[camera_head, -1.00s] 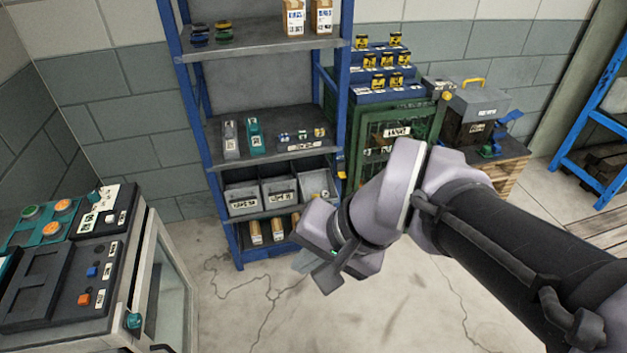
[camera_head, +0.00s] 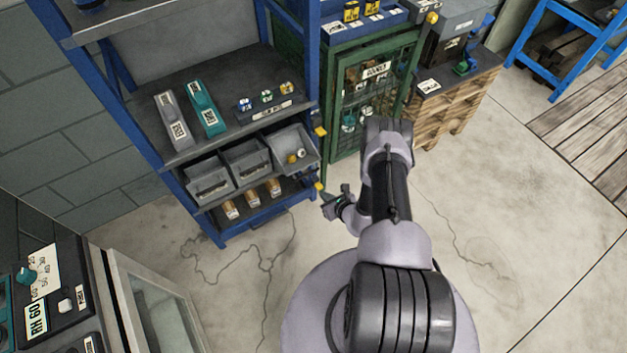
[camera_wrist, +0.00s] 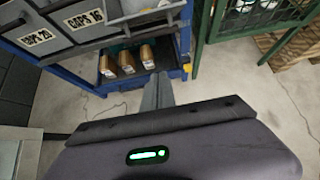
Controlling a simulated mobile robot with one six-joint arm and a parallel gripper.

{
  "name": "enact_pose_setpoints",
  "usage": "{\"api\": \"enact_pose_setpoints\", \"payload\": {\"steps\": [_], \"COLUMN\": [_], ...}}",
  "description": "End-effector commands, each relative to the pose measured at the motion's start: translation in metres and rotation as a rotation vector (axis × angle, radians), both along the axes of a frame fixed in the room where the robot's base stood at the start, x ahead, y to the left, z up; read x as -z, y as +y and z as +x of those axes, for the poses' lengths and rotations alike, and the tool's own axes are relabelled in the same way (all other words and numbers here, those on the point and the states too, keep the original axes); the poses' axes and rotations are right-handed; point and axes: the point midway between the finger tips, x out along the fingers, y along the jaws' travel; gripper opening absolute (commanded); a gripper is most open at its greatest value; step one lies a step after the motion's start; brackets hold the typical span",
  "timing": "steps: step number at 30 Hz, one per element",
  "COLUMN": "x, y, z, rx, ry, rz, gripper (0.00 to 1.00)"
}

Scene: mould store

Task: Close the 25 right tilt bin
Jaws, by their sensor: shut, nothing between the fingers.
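Three grey tilt bins sit in a row on a low shelf of the blue rack. The right bin (camera_head: 300,143) is tipped forward and open, with small yellow and white items visible inside. In the wrist view the right bin (camera_wrist: 150,17) is only partly in frame at the top, and its label is not readable. The middle bin (camera_head: 246,160) and left bin (camera_head: 210,184) look more upright. My gripper (camera_head: 326,203) is shut and empty, below and to the right of the right bin, apart from it. Its fingers (camera_wrist: 158,90) also show in the wrist view.
Several brown items (camera_head: 252,196) stand on the shelf below the bins. The blue rack post (camera_head: 314,60) stands beside the right bin. A green mesh cabinet (camera_head: 350,95) is to its right. A control cabinet (camera_head: 60,310) is at lower left. The floor in front is clear.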

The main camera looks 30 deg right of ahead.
Motion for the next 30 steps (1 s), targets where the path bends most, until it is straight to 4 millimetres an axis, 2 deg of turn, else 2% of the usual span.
{"api": "enact_pose_setpoints", "payload": {"steps": [3, 12, 15, 19, 30], "x": [0.021, 0.062, 0.044, 0.035, 0.030], "y": [0.002, 0.004, 0.004, 0.005, 0.005], "z": [0.020, 0.070, 0.085, 0.095, 0.099], "rx": [-0.005, -0.006, -0.005, -0.005, -0.005], "ry": [-0.002, -0.002, -0.003, -0.002, 0.000], "rz": [-0.002, 0.000, 0.000, 0.002, 0.002], "gripper": [0.00, 0.00, 0.00, 0.00, 0.00]}}
